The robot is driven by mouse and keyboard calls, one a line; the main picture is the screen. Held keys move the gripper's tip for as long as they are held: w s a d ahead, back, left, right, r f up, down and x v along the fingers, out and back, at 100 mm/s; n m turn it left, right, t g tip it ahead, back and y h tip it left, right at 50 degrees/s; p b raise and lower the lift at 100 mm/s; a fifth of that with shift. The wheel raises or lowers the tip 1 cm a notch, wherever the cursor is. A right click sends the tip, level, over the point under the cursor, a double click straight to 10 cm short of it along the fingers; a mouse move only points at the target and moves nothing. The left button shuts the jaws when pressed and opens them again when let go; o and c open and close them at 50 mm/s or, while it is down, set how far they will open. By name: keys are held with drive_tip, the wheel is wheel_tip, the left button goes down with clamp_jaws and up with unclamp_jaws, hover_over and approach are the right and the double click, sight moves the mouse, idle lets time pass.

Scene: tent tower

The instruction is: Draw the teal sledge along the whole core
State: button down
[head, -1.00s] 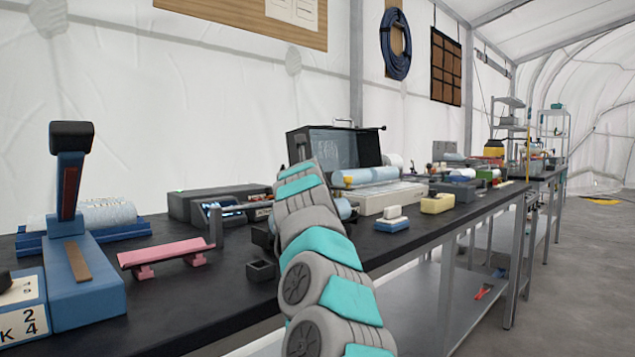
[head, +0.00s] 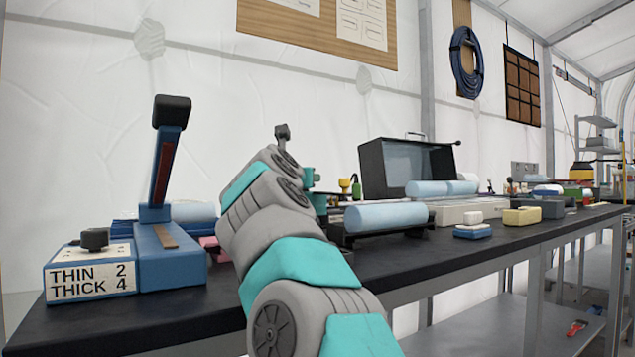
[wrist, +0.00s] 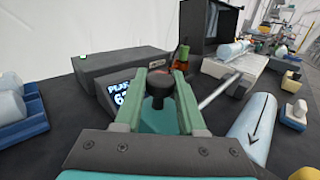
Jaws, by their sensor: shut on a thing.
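In the wrist view my gripper (wrist: 155,92) has its two green fingers closed around a black round knob (wrist: 158,84). The knob stands on a teal body, which looks like the teal sledge (wrist: 157,118), low between the fingers. A pale blue cylindrical core with a black arrow (wrist: 254,126) lies just right of the gripper, apart from the fingers. In the head view a pale blue core (head: 385,216) rests on a dark cradle. There my arm hides most of the gripper, and the sledge cannot be made out.
A grey box with a lit display (wrist: 125,92) stands behind the gripper, and a metal rod (wrist: 220,90) runs beside it. A blue lever device (head: 168,255) and THIN/THICK block (head: 92,272) stand left. A blue-and-white block (head: 472,231) and yellow block (head: 522,215) sit right.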

drive_tip(key=shift+s+a, duration=0.1)
drive_tip(key=shift+a, duration=0.1)
drive_tip(key=c, duration=0.5)
unclamp_jaws()
drive_tip(key=shift+a, duration=0.1)
drive_tip(key=shift+s, duration=0.1)
drive_tip(key=shift+s+a+f+b, duration=0.1)
drive_tip(key=shift+s+f+b, duration=0.1)
drive_tip(key=shift+s+b, duration=0.3)
drive_tip(key=shift+s+a+r+b, duration=0.1)
drive_tip(key=shift+s+a+b, duration=0.05)
drive_tip(key=shift+s, duration=0.95)
drive_tip(key=shift+s+a+b, duration=0.15)
drive_tip(key=shift+s+a, duration=0.05)
drive_tip(key=shift+s, duration=0.95)
drive_tip(key=shift+s+a+r+b, duration=0.1)
drive_tip(key=shift+s+a+b, duration=0.05)
drive_tip(key=shift+s, duration=0.95)
